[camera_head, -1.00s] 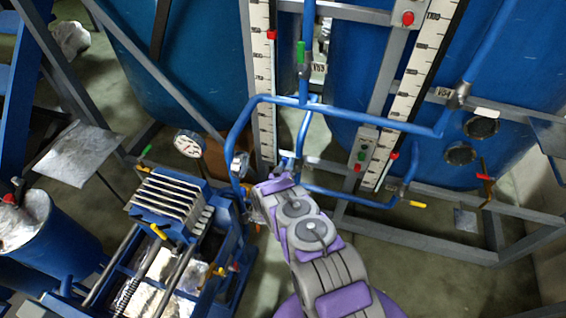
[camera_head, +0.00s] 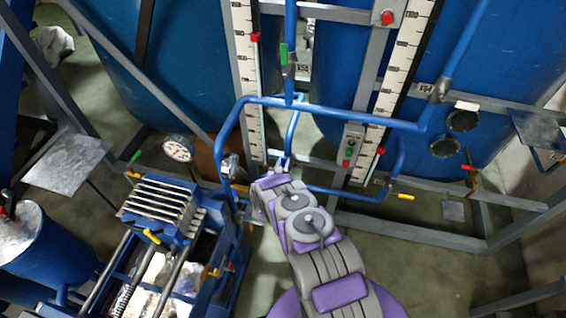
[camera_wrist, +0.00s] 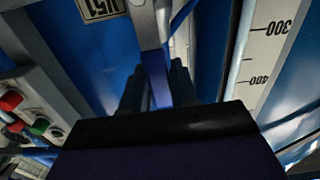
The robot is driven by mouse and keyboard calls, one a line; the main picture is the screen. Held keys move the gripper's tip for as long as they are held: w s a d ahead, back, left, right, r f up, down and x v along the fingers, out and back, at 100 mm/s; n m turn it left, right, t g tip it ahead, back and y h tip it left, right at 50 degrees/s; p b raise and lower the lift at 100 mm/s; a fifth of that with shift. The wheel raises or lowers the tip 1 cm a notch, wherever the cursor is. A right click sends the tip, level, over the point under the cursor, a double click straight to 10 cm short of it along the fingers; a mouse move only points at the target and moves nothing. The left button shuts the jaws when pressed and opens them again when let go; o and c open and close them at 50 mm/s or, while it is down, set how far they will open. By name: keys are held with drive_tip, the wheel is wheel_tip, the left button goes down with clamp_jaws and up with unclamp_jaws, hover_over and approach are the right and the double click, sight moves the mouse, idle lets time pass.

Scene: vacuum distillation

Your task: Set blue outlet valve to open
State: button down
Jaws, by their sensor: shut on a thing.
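In the wrist view, the dark fingers of my gripper (camera_wrist: 157,92) stand on either side of a blue handle (camera_wrist: 158,84), shut on it. The handle hangs from a grey metal part (camera_wrist: 148,28) above it. This looks like the blue outlet valve's lever; its exact angle to the pipe is hard to tell. In the head view, my purple and grey arm reaches to the blue pipework (camera_head: 285,160), and my fingertips and the held handle are hidden there.
A filter press (camera_head: 165,205) and a pressure gauge (camera_head: 178,148) stand left of my arm. Blue tanks (camera_head: 350,80) with level scales (camera_head: 245,80) rise behind. A green-handled valve (camera_head: 284,55) and a yellow-handled valve (camera_head: 405,197) sit on the pipes. Bare floor (camera_head: 390,270) lies at the right.

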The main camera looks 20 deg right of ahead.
drive_tip(key=shift+s+f, duration=0.2)
drive_tip(key=shift+f, duration=0.15)
drive_tip(key=c, duration=1.2)
unclamp_jaws()
drive_tip(key=shift+f, duration=0.1)
drive_tip(key=shift+o, duration=0.6)
drive_tip(key=shift+w, duration=0.15)
drive_tip(key=shift+o, duration=0.6)
drive_tip(key=shift+r, duration=0.25)
drive_tip(key=p+v, duration=0.2)
drive_tip(key=v, duration=1.5)
drive_tip(key=shift+a, duration=0.15)
drive_tip(key=shift+s, duration=0.2)
